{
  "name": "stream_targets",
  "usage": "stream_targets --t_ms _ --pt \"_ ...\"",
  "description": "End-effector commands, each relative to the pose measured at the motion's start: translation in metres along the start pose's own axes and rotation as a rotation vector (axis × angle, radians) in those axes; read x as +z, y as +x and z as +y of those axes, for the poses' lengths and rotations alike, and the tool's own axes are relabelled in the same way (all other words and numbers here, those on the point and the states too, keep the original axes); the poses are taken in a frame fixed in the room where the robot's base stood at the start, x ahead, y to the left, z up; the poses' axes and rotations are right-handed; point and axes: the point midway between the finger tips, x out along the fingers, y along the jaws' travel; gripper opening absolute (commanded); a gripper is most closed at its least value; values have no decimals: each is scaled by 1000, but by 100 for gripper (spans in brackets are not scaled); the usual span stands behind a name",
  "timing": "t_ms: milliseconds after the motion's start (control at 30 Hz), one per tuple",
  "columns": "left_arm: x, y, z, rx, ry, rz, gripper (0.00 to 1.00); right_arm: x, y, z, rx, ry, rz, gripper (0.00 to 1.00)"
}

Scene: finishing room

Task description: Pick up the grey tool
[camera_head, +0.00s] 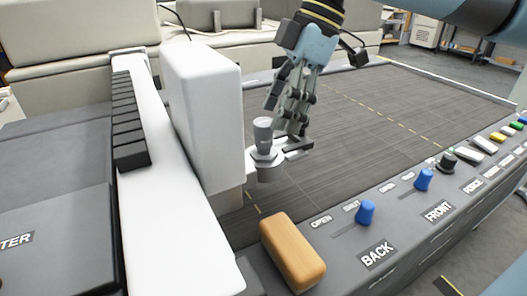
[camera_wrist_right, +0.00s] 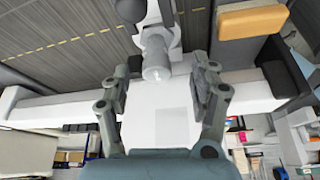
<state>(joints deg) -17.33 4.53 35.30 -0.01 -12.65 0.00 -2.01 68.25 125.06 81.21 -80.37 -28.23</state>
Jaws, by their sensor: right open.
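The grey tool (camera_head: 263,132) is a short upright cylinder with a wider collar, beside the tall white block in the head view. In the right wrist view it is the grey round piece (camera_wrist_right: 156,60) at upper centre, ahead of and between my fingers. My right gripper (camera_head: 284,122) is open and comes down from above, close beside the tool. In the right wrist view its two fingers (camera_wrist_right: 164,84) stand wide apart with nothing held between them. I cannot tell whether a finger touches the tool. My left gripper is not in view.
The tall white block (camera_head: 203,110) stands just left of the tool. An orange-tan block (camera_head: 292,250) lies in front. A control panel with blue knobs (camera_head: 366,212) runs along the right front. The dark ribbed bed (camera_head: 380,125) is mostly clear behind.

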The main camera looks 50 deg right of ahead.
Motion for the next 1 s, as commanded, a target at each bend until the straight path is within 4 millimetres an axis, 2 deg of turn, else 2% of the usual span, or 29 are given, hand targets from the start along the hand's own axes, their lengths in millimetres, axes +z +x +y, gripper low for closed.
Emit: stream_targets --t_ms 167,633,933,1000 --pt "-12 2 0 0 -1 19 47 -1 5 1 0 1 2 62" --pt "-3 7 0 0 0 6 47 -7 51 4 -1 1 2 62" --pt "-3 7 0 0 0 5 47 -6 54 5 0 0 -2 62" --pt "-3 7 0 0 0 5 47 -6 54 5 0 0 -2 53"
